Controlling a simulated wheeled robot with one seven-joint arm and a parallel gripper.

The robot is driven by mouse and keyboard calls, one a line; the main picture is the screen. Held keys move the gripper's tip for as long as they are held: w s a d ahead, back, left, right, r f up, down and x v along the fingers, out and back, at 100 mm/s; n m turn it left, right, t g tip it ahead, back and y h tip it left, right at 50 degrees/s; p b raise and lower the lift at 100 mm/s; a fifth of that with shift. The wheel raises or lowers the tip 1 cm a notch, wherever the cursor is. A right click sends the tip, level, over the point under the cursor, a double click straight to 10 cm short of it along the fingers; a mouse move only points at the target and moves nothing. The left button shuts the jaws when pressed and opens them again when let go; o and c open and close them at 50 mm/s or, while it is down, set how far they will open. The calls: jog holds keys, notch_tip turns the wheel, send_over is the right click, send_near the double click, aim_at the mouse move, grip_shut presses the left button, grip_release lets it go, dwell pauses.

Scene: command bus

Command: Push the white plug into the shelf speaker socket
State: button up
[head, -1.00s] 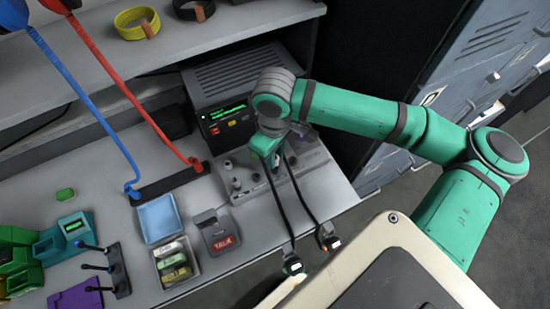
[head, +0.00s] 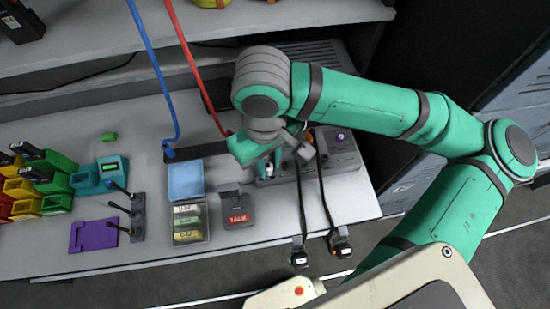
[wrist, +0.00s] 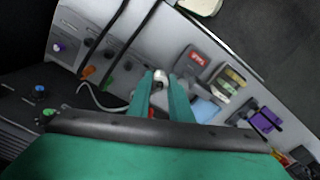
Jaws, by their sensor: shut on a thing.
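My gripper (head: 262,162) is over the left end of the grey socket panel (head: 345,160), mostly covering that end. It is shut on the white plug (wrist: 159,77), whose pale rounded end shows between the teal fingertips in the wrist view. A white cable (wrist: 95,100) curves from near the panel toward the fingers. The panel also shows in the wrist view, with a row of small dark sockets or knobs and an orange plug (wrist: 88,72). I cannot tell which socket is the shelf speaker's, nor whether the plug touches one.
Two black cords (head: 325,195) hang across the panel and over the counter's front edge. A red-labelled TALK unit (head: 237,220), a blue tray (head: 186,180) and a box of labelled tapes (head: 189,236) sit left of it. Blue and red cords run up to the shelf.

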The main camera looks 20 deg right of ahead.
jog(key=w+d+f+m, duration=0.1)
jog(key=d+f+m, duration=0.1)
jog(key=d+m, duration=0.6)
jog(key=w+d+f+m, duration=0.2)
jog(key=d+f+m, duration=0.15)
jog(key=d, duration=0.85)
jog(key=shift+m, duration=0.25)
jog(key=shift+a+f, duration=0.2)
jog(key=shift+f, duration=1.1)
jog(key=shift+a+f, duration=0.15)
jog(key=shift+f, duration=1.1)
jog(key=shift+f, duration=0.65)
jog(key=shift+s, duration=0.2)
jog(key=shift+w+f, duration=0.15)
jog(key=shift+f, duration=0.45)
